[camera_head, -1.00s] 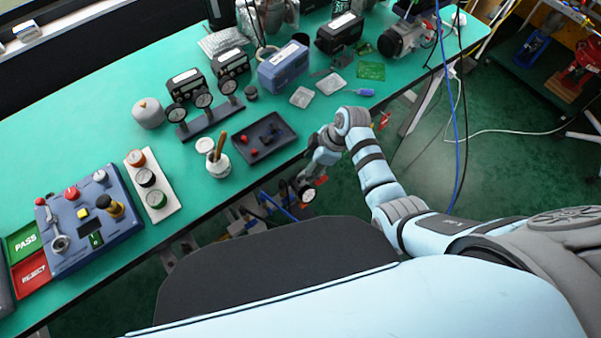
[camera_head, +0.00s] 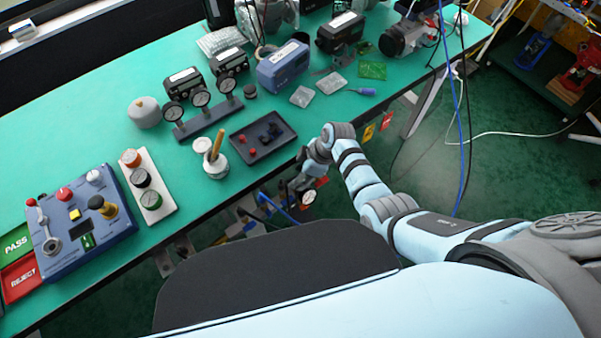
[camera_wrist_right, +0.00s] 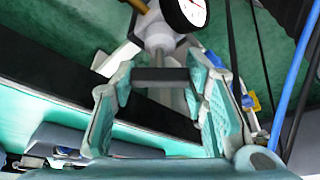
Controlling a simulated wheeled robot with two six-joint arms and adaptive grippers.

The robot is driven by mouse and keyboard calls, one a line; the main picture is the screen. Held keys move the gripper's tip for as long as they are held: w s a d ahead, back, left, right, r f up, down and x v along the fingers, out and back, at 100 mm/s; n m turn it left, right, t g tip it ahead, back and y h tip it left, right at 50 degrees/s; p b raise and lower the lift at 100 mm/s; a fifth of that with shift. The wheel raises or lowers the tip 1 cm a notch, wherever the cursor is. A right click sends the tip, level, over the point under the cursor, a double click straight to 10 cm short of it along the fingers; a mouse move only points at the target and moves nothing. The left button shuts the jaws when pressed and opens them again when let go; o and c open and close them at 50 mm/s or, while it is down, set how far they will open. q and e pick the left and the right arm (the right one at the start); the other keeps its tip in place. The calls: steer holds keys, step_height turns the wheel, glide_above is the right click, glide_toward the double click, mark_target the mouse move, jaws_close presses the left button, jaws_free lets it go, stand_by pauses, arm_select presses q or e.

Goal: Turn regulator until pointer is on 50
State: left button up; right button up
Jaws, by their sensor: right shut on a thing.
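The regulator is below the bench's front edge, with a round white-faced gauge (camera_head: 308,197) beside it in the head view. In the right wrist view the gauge (camera_wrist_right: 186,10) is cut off at the top, with a red mark on its face; its numbers and pointer reading are too small to tell. In the head view my right gripper (camera_head: 300,184) is small and partly hidden. My left gripper is not in view.
The green bench (camera_head: 90,130) carries a dark tray (camera_head: 262,152), a stand with several gauges (camera_head: 208,122), and a blue control box (camera_head: 75,245). Blue and black cables (camera_head: 463,120) hang at the right. Yellow and red tags (camera_head: 369,132) hang at the bench edge.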

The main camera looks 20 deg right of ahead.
steer(key=shift+s+r+m+t+h+p, duration=0.1)
steer(key=shift+r+m+t+h+p, duration=0.1)
steer(key=shift+m+p, duration=0.4)
steer(key=shift+r+m+t+h+p, duration=0.1)
steer(key=shift+m+t+p, duration=0.1)
steer(key=shift+m+p, duration=0.35)
steer(key=shift+f+m, duration=0.25)
steer(key=shift+m, duration=0.1)
steer(key=shift+w+f, duration=0.1)
steer(key=shift+w, duration=0.1)
steer(key=o, duration=0.9)
steer(key=shift+s, duration=0.1)
steer(key=v, duration=1.2)
